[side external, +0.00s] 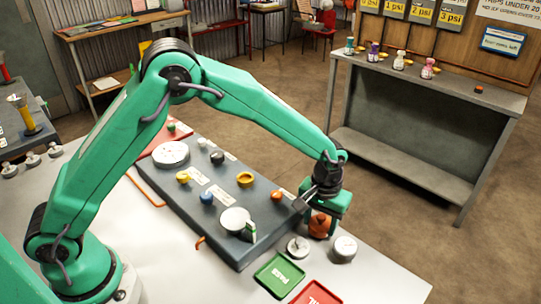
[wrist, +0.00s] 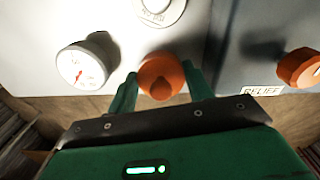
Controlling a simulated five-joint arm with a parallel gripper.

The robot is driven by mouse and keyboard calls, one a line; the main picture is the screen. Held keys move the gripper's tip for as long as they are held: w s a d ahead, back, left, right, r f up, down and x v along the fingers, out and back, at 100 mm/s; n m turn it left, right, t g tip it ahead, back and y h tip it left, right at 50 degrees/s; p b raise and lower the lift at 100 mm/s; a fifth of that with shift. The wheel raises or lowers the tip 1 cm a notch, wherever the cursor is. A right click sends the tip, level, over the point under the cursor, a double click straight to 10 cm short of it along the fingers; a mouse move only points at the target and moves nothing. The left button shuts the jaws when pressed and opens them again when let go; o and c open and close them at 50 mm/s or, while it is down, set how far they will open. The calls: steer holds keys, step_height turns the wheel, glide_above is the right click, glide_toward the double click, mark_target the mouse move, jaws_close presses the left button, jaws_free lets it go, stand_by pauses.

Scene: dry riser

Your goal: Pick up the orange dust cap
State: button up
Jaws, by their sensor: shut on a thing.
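The orange dust cap (side external: 319,226) is at the right end of the pale worktop in the side external view, just beyond the grey panel. It is rounded, with a small knob that shows in the wrist view (wrist: 161,88). My gripper (side external: 322,211) is directly over it, pointing down. In the wrist view my gripper (wrist: 160,82) has its green fingers against both sides of the cap, shut on it. The cap's underside is hidden, so I cannot tell whether it touches the surface.
A white gauge (wrist: 88,62) and a round pale fitting (side external: 298,246) stand close by. The grey panel (side external: 222,245) carries several knobs, including an orange one (side external: 277,195) near a RELIEF label. A green PASS tray (side external: 279,274) and a red tray (side external: 316,294) lie in front.

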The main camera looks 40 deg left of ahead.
mark_target(321, 220)
steer(key=r, duration=0.3)
steer(key=shift+s+d+r, duration=0.2)
steer(key=shift+r, duration=0.05)
steer(key=s+d+r, duration=0.6)
steer(key=s, duration=0.3)
steer(key=shift+r, duration=0.2)
steer(key=shift+s, duration=0.1)
steer(key=a+r, duration=0.4)
steer(key=a, duration=0.5)
steer(key=a+r, duration=0.4)
steer(key=a, duration=0.6)
steer(key=shift+w+a+f, duration=0.95)
steer(key=shift+a+f, duration=0.7)
steer(key=shift+f, duration=0.15)
steer(key=shift+w+a+f, duration=0.9)
steer(key=shift+a+f, duration=0.75)
steer(key=shift+f, duration=0.2)
steer(key=shift+w+a+f, duration=0.95)
steer(key=shift+a+f, duration=0.7)
steer(key=shift+f, duration=0.15)
steer(key=shift+f, duration=0.65)
